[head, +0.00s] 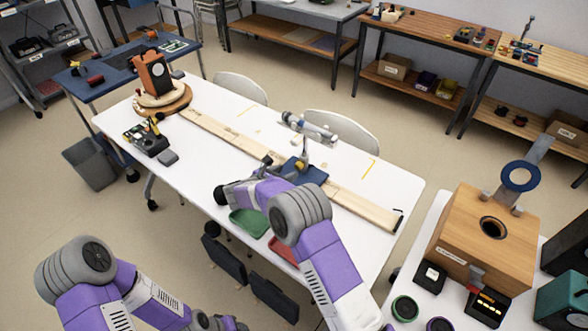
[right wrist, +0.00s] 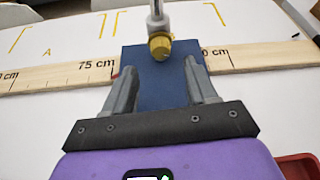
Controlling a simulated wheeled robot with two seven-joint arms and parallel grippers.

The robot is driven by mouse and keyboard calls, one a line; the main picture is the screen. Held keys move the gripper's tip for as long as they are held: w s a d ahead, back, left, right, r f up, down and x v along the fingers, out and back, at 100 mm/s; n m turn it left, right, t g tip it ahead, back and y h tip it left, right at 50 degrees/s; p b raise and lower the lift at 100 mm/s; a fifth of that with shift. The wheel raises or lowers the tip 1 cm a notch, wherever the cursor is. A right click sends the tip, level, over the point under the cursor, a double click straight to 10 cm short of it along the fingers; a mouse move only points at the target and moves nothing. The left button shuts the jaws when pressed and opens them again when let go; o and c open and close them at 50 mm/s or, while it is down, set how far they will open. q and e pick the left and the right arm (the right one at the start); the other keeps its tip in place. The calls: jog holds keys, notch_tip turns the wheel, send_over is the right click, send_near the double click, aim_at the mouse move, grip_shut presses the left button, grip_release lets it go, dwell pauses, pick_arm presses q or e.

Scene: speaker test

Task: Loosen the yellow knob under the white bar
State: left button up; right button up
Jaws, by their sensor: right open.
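The yellow knob (right wrist: 160,47) hangs at the lower end of a short white upright piece (right wrist: 156,22) in the right wrist view. In the head view the white bar (head: 312,128) stands over the wooden ruler beam, and the knob (head: 301,166) is small beneath it. A dark blue block (right wrist: 158,88) lies behind and below the knob. My right gripper (right wrist: 160,68) is open, its two grey fingers apart on either side of the blue block. The knob shows just beyond the fingertips, between their lines, with no visible contact. My left gripper is out of view; only my left arm shows.
The long wooden beam (head: 232,142) with centimetre marks crosses the white table (head: 385,180). A green tray (head: 249,223) and a red tray (head: 283,250) sit at the near edge. A speaker (head: 153,75) stands at the far left. A wooden box (head: 478,240) stands on the right table.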

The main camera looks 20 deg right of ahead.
aim_at(297, 167)
jog(key=x, duration=0.6)
jog(key=shift+w+d+f+b, duration=0.1)
jog(key=shift+d+b, duration=0.15)
jog(key=shift+b, duration=0.1)
jog(key=c, duration=1.1)
jog(key=shift+o, duration=0.2)
jog(key=shift+w+a+f+n+g+b, duration=0.15)
jog(key=shift+n+g+b, duration=0.25)
jog(key=shift+n+b, duration=0.25)
jog(key=shift+n+g+h+b, duration=0.3)
jog(key=shift+n+h+b, duration=0.25)
jog(key=shift+n, duration=0.2)
jog(key=o, duration=1.1)
jog(key=shift+c, duration=0.2)
